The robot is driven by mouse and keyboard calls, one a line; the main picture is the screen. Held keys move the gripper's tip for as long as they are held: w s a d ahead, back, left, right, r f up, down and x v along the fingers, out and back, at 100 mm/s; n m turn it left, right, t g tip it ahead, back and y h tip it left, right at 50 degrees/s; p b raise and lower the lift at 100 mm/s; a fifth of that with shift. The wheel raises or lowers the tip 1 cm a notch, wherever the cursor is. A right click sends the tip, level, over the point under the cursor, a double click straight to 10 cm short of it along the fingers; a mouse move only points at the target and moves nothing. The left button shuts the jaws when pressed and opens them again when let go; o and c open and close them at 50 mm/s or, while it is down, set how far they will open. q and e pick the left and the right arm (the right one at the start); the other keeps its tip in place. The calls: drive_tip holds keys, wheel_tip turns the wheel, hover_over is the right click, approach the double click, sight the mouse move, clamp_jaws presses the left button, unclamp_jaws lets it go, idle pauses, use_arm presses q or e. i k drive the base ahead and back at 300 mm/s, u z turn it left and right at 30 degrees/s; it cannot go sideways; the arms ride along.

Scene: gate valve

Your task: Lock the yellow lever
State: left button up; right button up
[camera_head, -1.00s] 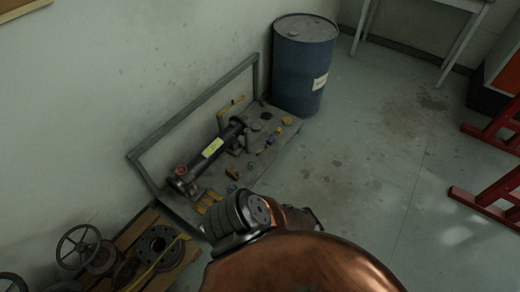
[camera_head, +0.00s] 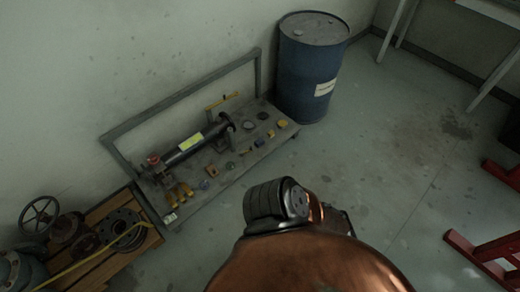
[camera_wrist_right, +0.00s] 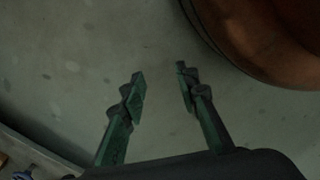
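A yellow bar (camera_head: 223,100), which looks like the lever, stands at the back of a low grey cart (camera_head: 228,170) by the wall. A dark pipe piece with a yellow-green label (camera_head: 191,141) lies along the cart. Yellow parts (camera_head: 180,192) lie at its near left end. Whether the lever is locked is too small to tell. My right gripper (camera_wrist_right: 160,85) is open and empty over bare floor in the right wrist view. In the head view my copper arm link fills the bottom middle, apart from the cart. My left gripper is not in view.
A blue drum (camera_head: 312,75) stands at the cart's right end. A wooden pallet (camera_head: 140,245) with flanges and a handwheel (camera_head: 38,216) is at lower left. Red stands (camera_head: 480,255) are at right. The floor (camera_head: 390,160) between is clear.

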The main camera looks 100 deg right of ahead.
sight(242, 153)
drive_tip(key=z, duration=2.25)
drive_tip(key=k, duration=0.7)
drive_tip(key=u, duration=0.55)
drive_tip(key=i, duration=1)
drive_tip(key=z, duration=0.55)
drive_tip(key=i, duration=1.05)
drive_tip(key=z, duration=1.4)
drive_tip(key=i, duration=0.55)
drive_tip(key=z, duration=0.5)
